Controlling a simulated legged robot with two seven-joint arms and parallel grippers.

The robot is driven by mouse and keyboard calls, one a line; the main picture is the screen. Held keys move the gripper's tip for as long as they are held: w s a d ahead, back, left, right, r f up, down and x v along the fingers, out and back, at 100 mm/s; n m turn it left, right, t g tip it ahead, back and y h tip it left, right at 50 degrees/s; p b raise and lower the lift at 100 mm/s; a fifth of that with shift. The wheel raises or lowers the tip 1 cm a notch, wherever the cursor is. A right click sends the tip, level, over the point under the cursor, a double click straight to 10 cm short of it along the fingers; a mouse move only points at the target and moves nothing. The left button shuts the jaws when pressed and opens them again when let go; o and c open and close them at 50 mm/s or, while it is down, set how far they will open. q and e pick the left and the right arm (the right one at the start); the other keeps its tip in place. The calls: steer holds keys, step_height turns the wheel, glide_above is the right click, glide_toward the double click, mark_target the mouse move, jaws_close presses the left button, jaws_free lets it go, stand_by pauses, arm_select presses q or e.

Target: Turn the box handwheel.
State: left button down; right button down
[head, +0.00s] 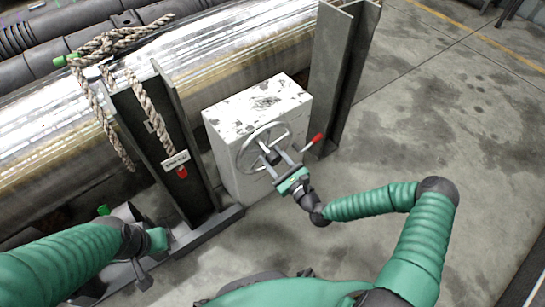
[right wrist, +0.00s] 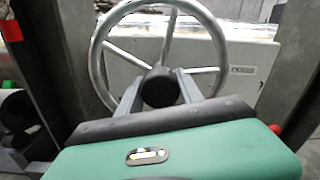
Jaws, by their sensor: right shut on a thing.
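The white, scuffed box (head: 225,132) stands on the floor between two dark steel uprights. A silver handwheel (head: 242,155) with spokes is on its front face. In the right wrist view the handwheel (right wrist: 95,57) fills the upper middle, with its black hub (right wrist: 160,87) between my fingers. My right gripper (head: 275,161) is shut on the handwheel at this hub. The right wrist view shows its two grey fingers (right wrist: 160,92), one on each side of the hub. My left gripper (head: 148,268) is low at the left, well apart from the box; its fingers are unclear.
A red-tipped lever (head: 317,139) sticks out at the box's right. A large shiny barrel (head: 215,45) lies behind. A knotted rope (head: 148,105) and a tag (head: 175,161) hang at the left upright (head: 193,190). The concrete floor at right is clear.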

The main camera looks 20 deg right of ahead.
steer(key=shift+s+f, duration=0.1)
steer(key=shift+f, duration=0.2)
steer(key=c, duration=0.9)
jaws_free()
steer(key=shift+d, duration=0.1)
steer(key=shift+o, duration=0.7)
steer(key=shift+r, duration=0.15)
steer(key=shift+s+d, duration=0.1)
steer(key=shift+s, duration=0.1)
steer(key=p+v, duration=0.4)
steer(key=v, duration=1.2)
steer(key=shift+p, duration=0.35)
steer(key=shift+s, duration=0.15)
